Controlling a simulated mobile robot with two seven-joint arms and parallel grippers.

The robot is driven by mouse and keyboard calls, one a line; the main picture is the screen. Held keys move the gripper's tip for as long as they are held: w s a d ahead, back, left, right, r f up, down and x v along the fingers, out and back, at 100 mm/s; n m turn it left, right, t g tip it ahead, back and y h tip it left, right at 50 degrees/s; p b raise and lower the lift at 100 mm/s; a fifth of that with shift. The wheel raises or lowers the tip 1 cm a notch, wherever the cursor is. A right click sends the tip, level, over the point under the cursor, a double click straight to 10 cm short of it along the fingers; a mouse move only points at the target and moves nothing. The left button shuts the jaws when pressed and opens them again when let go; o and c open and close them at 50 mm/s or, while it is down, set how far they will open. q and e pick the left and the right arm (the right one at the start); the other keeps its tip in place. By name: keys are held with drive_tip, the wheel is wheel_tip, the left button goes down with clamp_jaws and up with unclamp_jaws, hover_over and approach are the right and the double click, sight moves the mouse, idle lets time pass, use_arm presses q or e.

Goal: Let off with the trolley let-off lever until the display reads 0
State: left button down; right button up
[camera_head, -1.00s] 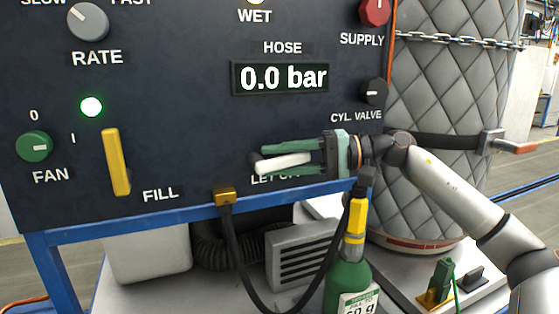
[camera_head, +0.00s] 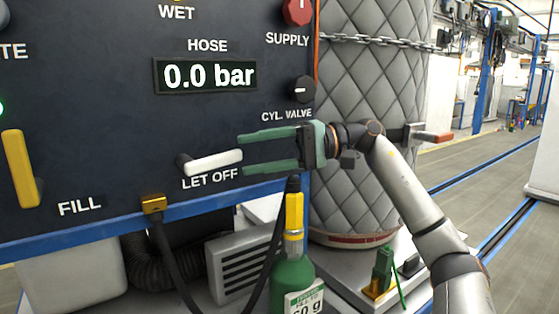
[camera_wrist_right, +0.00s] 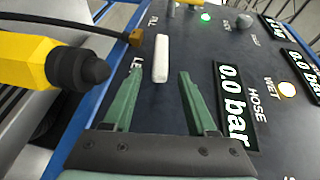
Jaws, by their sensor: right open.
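The white let-off lever (camera_head: 212,161) sticks out of the dark panel above the words LET OFF, lying nearly level. It also shows in the right wrist view (camera_wrist_right: 161,58). The hose display (camera_head: 205,75) reads 0.0 bar, and the same reading shows in the right wrist view (camera_wrist_right: 233,105). My right gripper (camera_head: 240,155) is open, with its green fingers pointing left at the lever's free end. In the right wrist view its fingertips (camera_wrist_right: 160,73) are apart with nothing held between them, and the lever lies just beyond them. My left gripper is not in view.
A green cylinder (camera_head: 293,275) with a yellow neck (camera_head: 294,215) stands just below my right gripper. The cylinder valve knob (camera_head: 302,89) and red supply knob (camera_head: 298,12) are above it. A yellow fill lever (camera_head: 20,168) is at left. A quilted tank (camera_head: 365,90) stands behind my arm.

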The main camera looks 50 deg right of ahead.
sight(214, 162)
use_arm(q)
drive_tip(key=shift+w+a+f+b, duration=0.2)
drive_tip(key=shift+b, duration=0.1)
use_arm(e)
drive_tip(key=v, duration=0.4)
drive_tip(key=shift+s+d+r, duration=0.1)
drive_tip(key=shift+d, duration=0.1)
